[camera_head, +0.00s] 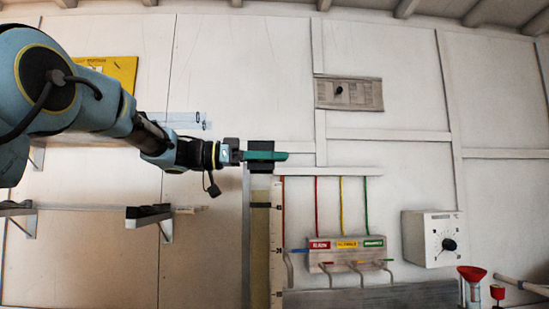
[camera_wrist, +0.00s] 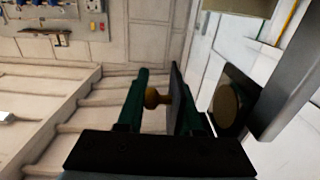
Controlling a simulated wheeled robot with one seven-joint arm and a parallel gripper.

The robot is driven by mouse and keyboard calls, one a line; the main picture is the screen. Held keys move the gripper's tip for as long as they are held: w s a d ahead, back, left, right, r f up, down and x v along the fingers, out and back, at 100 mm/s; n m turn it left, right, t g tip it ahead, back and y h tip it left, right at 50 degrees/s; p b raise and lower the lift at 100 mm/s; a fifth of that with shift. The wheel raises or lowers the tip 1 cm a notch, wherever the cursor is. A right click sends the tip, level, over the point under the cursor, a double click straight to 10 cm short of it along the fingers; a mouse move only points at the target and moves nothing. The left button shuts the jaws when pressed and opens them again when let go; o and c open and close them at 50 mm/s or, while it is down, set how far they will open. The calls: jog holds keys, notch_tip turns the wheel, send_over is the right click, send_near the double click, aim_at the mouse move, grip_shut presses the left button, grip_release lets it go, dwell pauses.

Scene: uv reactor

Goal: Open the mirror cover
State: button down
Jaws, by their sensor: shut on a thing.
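My gripper (camera_head: 272,156) is level, reaching right in the head view, with its green fingers in front of a small black square part (camera_head: 262,144), which I take to be the mirror cover. In the wrist view my gripper (camera_wrist: 165,95) has a brass-coloured round knob (camera_wrist: 153,97) between its fingers. The knob joins a thin dark plate, the mirror cover (camera_wrist: 177,92), seen nearly edge-on. To its right is a dark frame (camera_wrist: 238,78) with a round brownish disc (camera_wrist: 226,106), perhaps the mirror. The cover stands apart from the disc there. The hinge is hidden.
Below the gripper runs a tall column with a scale (camera_head: 276,235). To the right are a panel of coloured labels and taps (camera_head: 345,250), a white dial box (camera_head: 432,238) and a red funnel (camera_head: 472,273). A wall shelf (camera_head: 150,215) is below my arm.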

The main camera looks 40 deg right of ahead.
jog(key=shift+s, duration=0.15)
jog(key=r+n+p, duration=0.1)
jog(key=r+n, duration=0.2)
jog(key=n, duration=0.2)
jog(key=r+n+p, duration=0.1)
jog(key=r+n, duration=0.2)
jog(key=n, duration=0.2)
jog(key=w+r+n+p, duration=0.1)
jog(key=r+n+p, duration=0.1)
jog(key=n, duration=0.3)
jog(key=shift+d+r, duration=0.35)
jog(key=shift+r, duration=0.4)
jog(key=n+p, duration=0.1)
jog(key=w+n+p, duration=0.1)
jog(key=shift+d+r+n, duration=0.3)
jog(key=shift+d+r, duration=0.05)
jog(key=shift+r, duration=0.05)
jog(key=shift+w+d+r+n+p, duration=0.1)
jog(key=shift+w+d+n+p, duration=0.15)
jog(key=shift+n+p, duration=0.3)
jog(key=shift+w+d+r+n+p, duration=0.15)
jog(key=shift+w+n+p, duration=0.2)
jog(key=shift+n, duration=0.3)
jog(key=shift+s+f, duration=0.1)
